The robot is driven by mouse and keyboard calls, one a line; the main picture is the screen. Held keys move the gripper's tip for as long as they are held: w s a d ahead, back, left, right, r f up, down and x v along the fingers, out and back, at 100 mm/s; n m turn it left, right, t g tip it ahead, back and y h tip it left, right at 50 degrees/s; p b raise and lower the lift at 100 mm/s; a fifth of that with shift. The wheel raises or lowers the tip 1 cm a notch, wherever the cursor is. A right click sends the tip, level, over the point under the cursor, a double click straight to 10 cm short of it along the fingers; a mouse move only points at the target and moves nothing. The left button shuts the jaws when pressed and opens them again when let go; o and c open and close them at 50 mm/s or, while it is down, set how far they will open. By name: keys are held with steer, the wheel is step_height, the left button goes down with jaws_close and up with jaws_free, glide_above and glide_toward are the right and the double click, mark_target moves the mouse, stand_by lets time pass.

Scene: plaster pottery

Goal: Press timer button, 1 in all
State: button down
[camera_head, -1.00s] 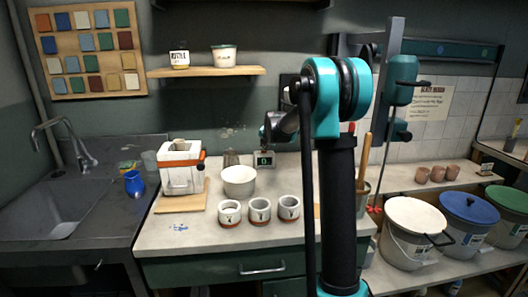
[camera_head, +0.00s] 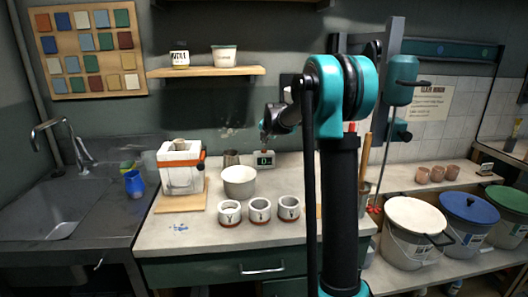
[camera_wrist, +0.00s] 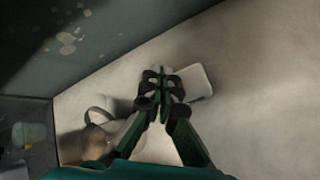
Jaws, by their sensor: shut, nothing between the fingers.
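The timer (camera_head: 266,163) is a small pale box with a dark display, standing on the back of the pale counter near the wall. In the wrist view, its white body (camera_wrist: 198,80) shows beside and partly behind my fingertips. My gripper (camera_head: 264,138) is just above the timer in the head view, pointing down. In the wrist view, my gripper (camera_wrist: 163,86) has its dark fingers closed together with nothing between them. The fingers hide part of the timer, including its button. I cannot tell whether the fingertips touch it.
A metal cup (camera_head: 231,158) and a white bowl (camera_head: 239,181) stand left of the timer. Several marked pots (camera_head: 260,210) line the counter front. A white and orange container (camera_head: 181,170) stands farther left. Lidded buckets (camera_head: 413,225) are at right.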

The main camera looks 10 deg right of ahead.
mark_target(264, 151)
steer(key=shift+r, duration=1.85)
steer(key=shift+s, duration=0.1)
